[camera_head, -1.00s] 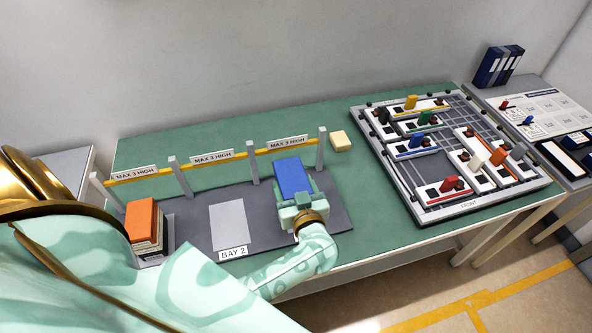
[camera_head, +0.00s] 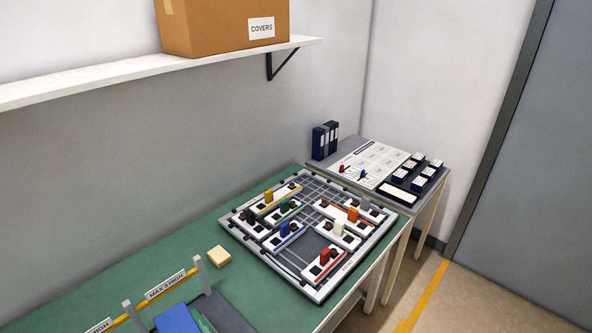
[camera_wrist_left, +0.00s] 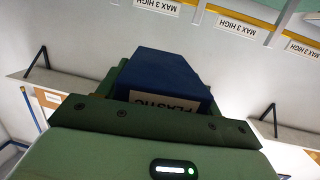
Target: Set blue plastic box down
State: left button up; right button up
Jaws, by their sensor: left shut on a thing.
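The blue plastic box (camera_head: 178,319) shows at the bottom edge of the head view, cut off by the frame. In the left wrist view the box (camera_wrist_left: 165,68) sits between the jaws, its "PLASTIC" label upside down. My left gripper (camera_wrist_left: 165,92) is shut on it. Only a bit of green beside the box shows at the bottom of the head view. The grey mat (camera_head: 228,316) shows to the right of the box. I cannot tell whether the box touches the mat. My right gripper is not in view.
A "MAX 3 HIGH" rail (camera_head: 165,287) on posts runs behind the box. A small tan block (camera_head: 218,257) lies on the green table (camera_head: 150,260). A gridded board (camera_head: 315,190) with several coloured-handled pieces stands to the right. A shelf (camera_head: 120,75) holds a "COVERS" carton (camera_head: 225,25).

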aim_at(200, 331)
pick_arm(q)
jog(key=r+m+t+h+b, duration=0.1)
jog(key=w+m+h+b, duration=0.1)
jog(key=b, duration=0.1)
jog(key=w+r+m+t+h+b, duration=0.1)
jog(key=shift+w+d+r+t, duration=0.2)
jog(key=shift+d+r+t, duration=0.05)
jog(key=shift+r+t, duration=0.05)
jog(key=d+r+m+t+h+b, duration=0.1)
jog(key=h+b, duration=0.1)
jog(key=b, duration=0.1)
jog(key=shift+d+r+m+h, duration=0.1)
jog(key=shift+r+m+h, duration=0.05)
jog(key=shift+m+h, duration=0.2)
jog(key=s+d+m+h+b, duration=0.1)
jog(key=h+b, duration=0.1)
jog(key=s+d+m+h+b, duration=0.1)
jog(key=m+h+b, duration=0.1)
jog(key=b, duration=0.1)
jog(key=shift+d+r+t, duration=0.15)
jog(key=shift+r+t, duration=0.2)
jog(key=shift+t, duration=0.05)
jog(key=s+f+m+h+b, duration=0.1)
jog(key=b, duration=0.1)
jog(key=shift+d+f+b, duration=0.1)
jog(key=shift+f+b, duration=0.05)
jog(key=shift+b, duration=0.15)
jog(key=shift+a+f, duration=0.2)
jog(key=shift+f, duration=0.2)
jog(key=shift+r, duration=0.1)
